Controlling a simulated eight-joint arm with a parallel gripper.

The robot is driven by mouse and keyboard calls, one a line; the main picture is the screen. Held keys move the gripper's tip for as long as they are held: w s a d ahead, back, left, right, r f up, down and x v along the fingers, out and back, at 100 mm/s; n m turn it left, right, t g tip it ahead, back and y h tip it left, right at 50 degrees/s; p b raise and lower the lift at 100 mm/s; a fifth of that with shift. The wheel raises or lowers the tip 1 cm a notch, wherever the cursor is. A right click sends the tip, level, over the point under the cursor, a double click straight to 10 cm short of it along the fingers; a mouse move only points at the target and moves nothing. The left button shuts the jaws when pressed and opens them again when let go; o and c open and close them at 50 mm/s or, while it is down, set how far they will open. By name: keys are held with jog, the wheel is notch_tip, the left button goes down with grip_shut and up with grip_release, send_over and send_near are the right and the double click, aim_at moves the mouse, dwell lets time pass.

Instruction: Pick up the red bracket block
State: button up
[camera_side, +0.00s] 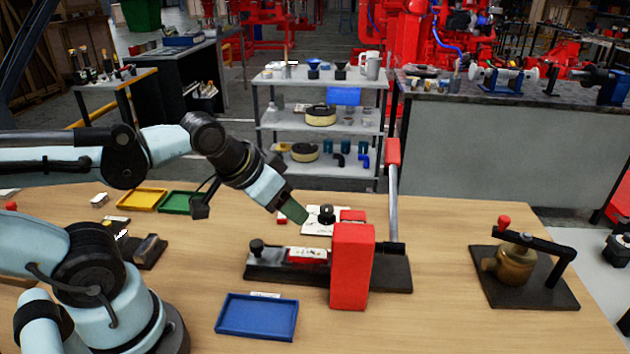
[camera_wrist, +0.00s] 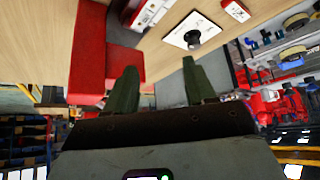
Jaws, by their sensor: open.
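My gripper (camera_side: 293,212) hangs at a slant above the table, just behind the black clamp fixture, with nothing seen held. In the wrist view its two green fingers (camera_wrist: 160,88) are spread apart. Several red parts show, and I cannot tell for sure which is the bracket block. A small red block (camera_side: 352,215) lies behind the fixture, right of a white plate. A red and white piece (camera_side: 307,255) sits on the fixture. A tall red block (camera_side: 352,268) stands at the fixture's front; large red surfaces (camera_wrist: 88,45) fill the left of the wrist view.
The white plate (camera_wrist: 192,32) bears a black knob. A lever with a red handle (camera_side: 393,152) rises at the fixture's right. A blue tray (camera_side: 257,317) lies in front, yellow (camera_side: 141,200) and green trays behind left. A brass valve stand (camera_side: 516,262) is at right.

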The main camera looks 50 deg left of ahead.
aim_at(305, 253)
dwell(0.3)
jog(key=shift+w+d+f+m+g, duration=0.15)
jog(key=shift+w+f+m+g, duration=0.4)
jog(key=shift+f+m+g, duration=0.9)
jog(key=shift+w+d+f+m+g, duration=0.2)
jog(key=shift+w+f+m+g, duration=0.55)
jog(key=shift+f+m, duration=1.2)
jog(key=shift+w+d+f+m+g, duration=0.15)
jog(key=shift+w+f+m+g, duration=0.15)
jog(key=shift+f+m+g, duration=1.45)
jog(key=shift+f+n+t, duration=0.35)
jog(key=shift+f+n, duration=0.1)
jog(key=shift+n, duration=0.2)
grip_shut()
